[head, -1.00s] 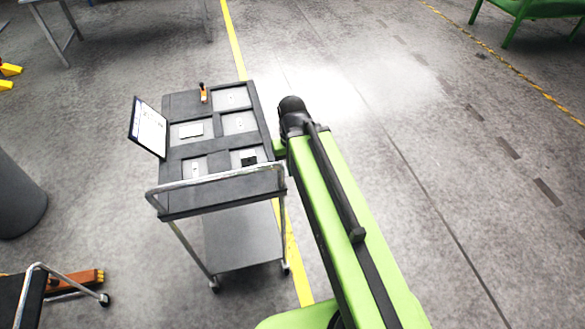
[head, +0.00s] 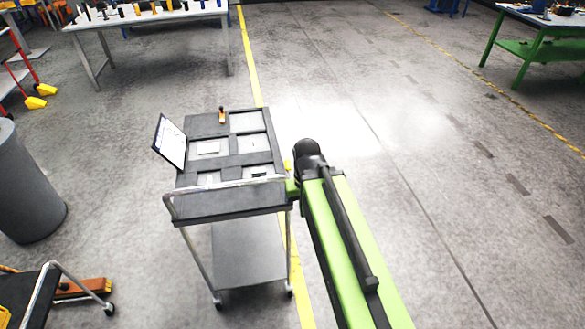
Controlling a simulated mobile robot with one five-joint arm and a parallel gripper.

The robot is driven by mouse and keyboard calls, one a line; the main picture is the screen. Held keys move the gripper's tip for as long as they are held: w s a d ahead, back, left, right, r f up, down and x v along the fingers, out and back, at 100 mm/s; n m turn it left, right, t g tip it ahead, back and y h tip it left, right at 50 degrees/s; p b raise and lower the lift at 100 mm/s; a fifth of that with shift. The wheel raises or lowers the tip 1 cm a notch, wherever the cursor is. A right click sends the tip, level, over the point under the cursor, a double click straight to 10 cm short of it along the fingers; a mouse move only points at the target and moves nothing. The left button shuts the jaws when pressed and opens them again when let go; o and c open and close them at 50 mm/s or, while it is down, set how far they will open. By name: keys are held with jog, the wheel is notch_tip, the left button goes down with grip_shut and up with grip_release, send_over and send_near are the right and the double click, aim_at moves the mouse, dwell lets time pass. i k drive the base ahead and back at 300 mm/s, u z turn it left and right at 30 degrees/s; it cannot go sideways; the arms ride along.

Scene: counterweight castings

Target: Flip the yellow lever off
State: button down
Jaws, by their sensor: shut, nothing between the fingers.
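I cannot make out a yellow lever for certain. A small orange upright piece with a dark tip (head: 222,115) stands at the far edge of the grey cart (head: 234,204); I cannot tell whether it is a lever. A small yellow patch (head: 287,165) shows between the cart's right edge and my arm; it may be part of the floor line. My green arm with its black joint runs up the right side of the cart. My gripper is not visible; the end of the arm seems hidden behind the black joint.
The cart's top has several shallow compartments, some holding small flat pieces, and a clipboard (head: 170,142) at its left. A grey bin (head: 28,195) stands at left. Tables stand at the back left (head: 150,18) and back right (head: 535,20). The floor at right is clear.

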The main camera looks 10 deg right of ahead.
aim_at(288, 167)
jog(key=u, duration=2.3)
jog(key=k, duration=1.45)
jog(key=z, duration=0.95)
jog(key=i, duration=1)
